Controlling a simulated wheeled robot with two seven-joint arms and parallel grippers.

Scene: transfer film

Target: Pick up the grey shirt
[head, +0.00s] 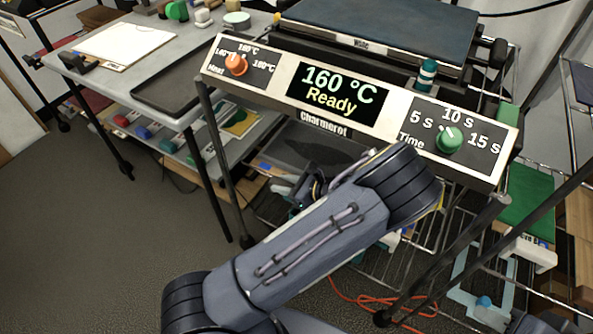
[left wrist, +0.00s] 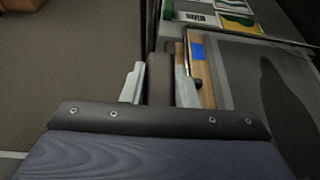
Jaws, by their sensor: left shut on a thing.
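The grey shirt (head: 312,147) shows as a dark grey patch on the shelf below the heat press. My own arm hides part of it in the head view. My left gripper (head: 303,190) reaches in under the press front, at the near left side of this patch. In the left wrist view the two pale fingers of my left gripper (left wrist: 160,82) stand either side of a dark grey strip, which appears to be an edge of the shirt, and are shut on it. A large flat grey surface (left wrist: 238,75) lies to the right. My right gripper is not in view.
The heat press control panel (head: 345,90), reading 160 °C Ready, is close above my arm. A grey table (head: 95,55) with a tray and white sheet stands left. A wooden edge with a blue mark (left wrist: 197,48) is beside my fingers. An orange cable (head: 375,300) lies below.

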